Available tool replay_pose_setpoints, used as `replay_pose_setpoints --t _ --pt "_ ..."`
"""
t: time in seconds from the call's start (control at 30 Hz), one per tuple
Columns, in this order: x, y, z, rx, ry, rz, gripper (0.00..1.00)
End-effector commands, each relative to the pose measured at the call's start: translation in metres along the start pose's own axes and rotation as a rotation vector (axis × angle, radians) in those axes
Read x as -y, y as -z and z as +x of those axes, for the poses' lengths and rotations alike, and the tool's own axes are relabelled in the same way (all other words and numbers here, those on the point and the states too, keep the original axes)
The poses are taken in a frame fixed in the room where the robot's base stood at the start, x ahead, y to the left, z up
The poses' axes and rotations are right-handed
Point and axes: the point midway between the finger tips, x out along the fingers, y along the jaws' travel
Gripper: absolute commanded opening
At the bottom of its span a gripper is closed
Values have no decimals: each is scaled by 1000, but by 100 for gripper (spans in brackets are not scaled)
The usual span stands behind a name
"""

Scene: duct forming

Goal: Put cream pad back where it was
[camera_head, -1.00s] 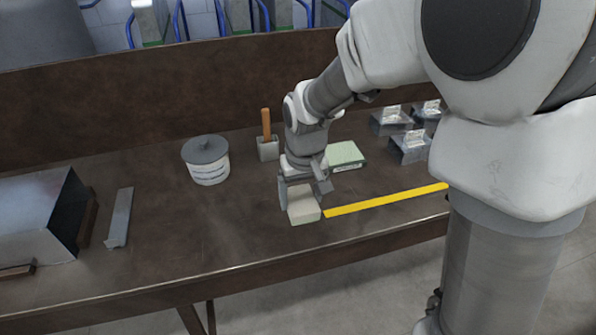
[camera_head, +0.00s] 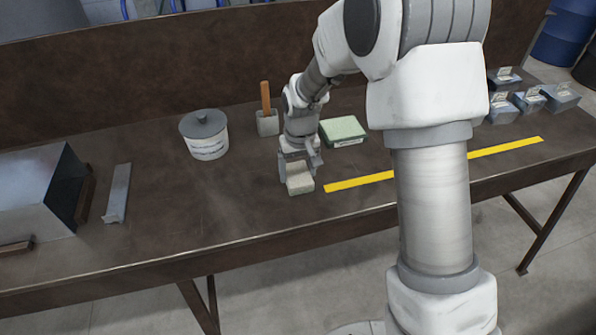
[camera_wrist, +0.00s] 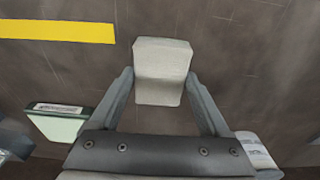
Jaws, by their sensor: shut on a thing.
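The cream pad (camera_head: 300,182) is a small pale block between the fingers of my gripper (camera_head: 299,170), near the front middle of the bench. My gripper is shut on it. In the wrist view the pad (camera_wrist: 162,75) shows between the fingertips (camera_wrist: 160,88) and juts out beyond them. It is low over the bench top; I cannot tell whether it touches. A yellow strip (camera_head: 360,181) lies just right of the pad. The green-topped block (camera_head: 343,130) lies behind and to the right of my gripper.
A lidded white tub (camera_head: 207,143) and a holder with an orange handle (camera_head: 267,122) stand behind. A metal duct piece (camera_head: 35,195) and a flat metal bar (camera_head: 117,193) lie left. Several grey metal boxes (camera_head: 502,110) sit far right. Bench left of the pad is clear.

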Motion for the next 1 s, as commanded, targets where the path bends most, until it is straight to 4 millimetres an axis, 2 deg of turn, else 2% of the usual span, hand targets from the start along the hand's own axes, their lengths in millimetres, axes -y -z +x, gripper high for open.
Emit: replay_pose_setpoints --t 0.27,0.3,0.4,0.73,0.87,1.0 --pt "0 0 3 -1 0 0 10" --pt "0 0 2 -1 0 0 85" --pt "0 0 2 -1 0 0 100" --pt "0 1 -5 -2 0 0 100" --pt "0 2 -26 -5 0 0 100" --pt "0 2 -58 -6 0 0 100"
